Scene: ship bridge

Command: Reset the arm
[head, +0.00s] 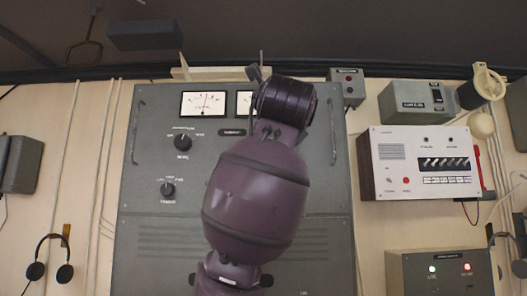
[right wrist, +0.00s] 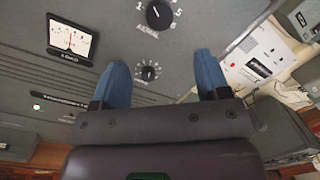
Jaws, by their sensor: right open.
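My purple arm (head: 256,195) rises from the bottom middle of the head view, in front of a large grey panel (head: 150,225). Its upper joint stands near the panel's top edge and hides part of a second meter. My right gripper (right wrist: 161,60) shows in the right wrist view with its two blue fingers spread apart and nothing between them. A small dial (right wrist: 148,71) shows on the panel behind the gap. Whether the fingers touch the panel cannot be told. My left gripper is in neither view.
A white meter (head: 204,104) and two black knobs (head: 183,143) sit on the panel. A white radio unit (head: 422,140), a grey box (head: 418,101) and a lit box (head: 445,275) are at right. Headphones (head: 64,272) hang at left.

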